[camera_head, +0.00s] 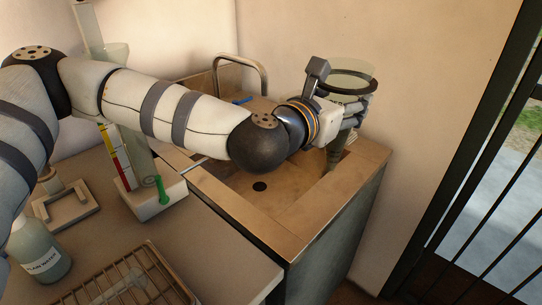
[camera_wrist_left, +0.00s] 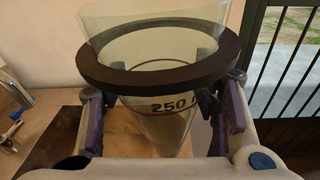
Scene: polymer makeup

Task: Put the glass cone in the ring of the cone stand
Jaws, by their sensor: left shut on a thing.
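The clear glass cone (camera_wrist_left: 166,128) carries a "250" marking and stands wide end up between the fingers of my left gripper (camera_wrist_left: 160,112). A thick dark ring (camera_wrist_left: 155,81) encircles it near the top, above the fingers. I cannot tell whether this ring belongs to the cone or to the stand. In the head view, my left gripper (camera_head: 350,115) holds the cone over the right part of the sink unit. The cone's rim (camera_head: 350,67) shows above the ring (camera_head: 345,84); its narrow end (camera_head: 335,153) points down. No stand post is clearly visible beside it. My right gripper is not in view.
The brown sink unit (camera_head: 278,220) has a metal tap (camera_head: 238,60). Left of it are a white base with a green valve (camera_head: 161,190), a labelled bottle (camera_head: 38,250) and a wire rack (camera_head: 125,280). A barred door (camera_head: 465,150) is at right.

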